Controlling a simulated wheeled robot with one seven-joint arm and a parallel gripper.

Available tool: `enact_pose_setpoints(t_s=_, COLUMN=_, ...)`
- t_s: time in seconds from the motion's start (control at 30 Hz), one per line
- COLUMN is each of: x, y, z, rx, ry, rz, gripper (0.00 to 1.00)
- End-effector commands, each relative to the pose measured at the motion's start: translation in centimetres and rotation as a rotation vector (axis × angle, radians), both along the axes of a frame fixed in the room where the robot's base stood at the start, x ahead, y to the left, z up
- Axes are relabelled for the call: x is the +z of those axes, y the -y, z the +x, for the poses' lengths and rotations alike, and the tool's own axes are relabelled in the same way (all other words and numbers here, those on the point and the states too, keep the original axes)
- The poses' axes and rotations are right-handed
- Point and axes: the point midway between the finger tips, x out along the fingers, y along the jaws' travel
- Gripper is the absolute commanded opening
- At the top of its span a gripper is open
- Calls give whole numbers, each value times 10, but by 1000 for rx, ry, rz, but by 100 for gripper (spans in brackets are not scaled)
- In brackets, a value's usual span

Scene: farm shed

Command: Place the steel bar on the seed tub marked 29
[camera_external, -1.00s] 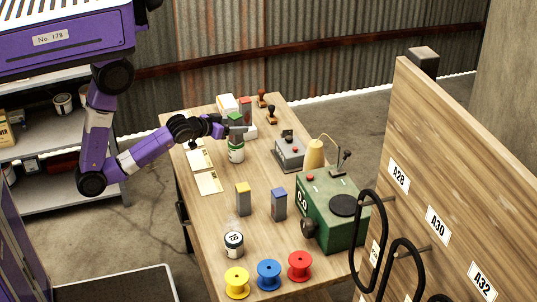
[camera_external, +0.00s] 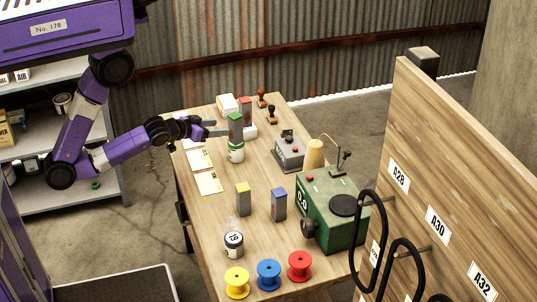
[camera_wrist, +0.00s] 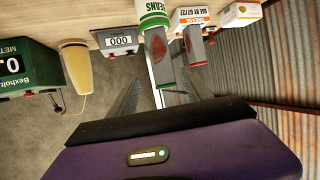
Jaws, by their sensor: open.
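A grey bar with a green end (camera_external: 235,126) stands upright on a white tub with a green band (camera_external: 236,154). I cannot read a number on this tub. In the wrist view the bar (camera_wrist: 159,62) and the tub (camera_wrist: 153,14) appear upside down, in line with my jaws. My gripper (camera_external: 218,132) is open, just left of the bar, with nothing held between its fingers. Its fingers also show in the wrist view (camera_wrist: 160,95), spread apart.
Similar bars with yellow (camera_external: 243,199), blue (camera_external: 279,204) and red (camera_external: 246,110) ends stand on the table. A green machine (camera_external: 330,215) and a grey box (camera_external: 290,153) are to the right. Three spools (camera_external: 269,274) line the front. Paper cards (camera_external: 207,183) lie at left.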

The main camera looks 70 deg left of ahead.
Motion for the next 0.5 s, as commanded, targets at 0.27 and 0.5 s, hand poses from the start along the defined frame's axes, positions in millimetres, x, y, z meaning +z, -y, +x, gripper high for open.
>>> enact_pose_setpoints(t_s=0.27, x=-19, y=51, z=-63, rx=-228, ry=10, rz=-6, gripper=58)
enact_pose_setpoints(t_s=0.5, x=-3, y=68, z=-131, rx=-354, ry=76, rz=5, gripper=58)
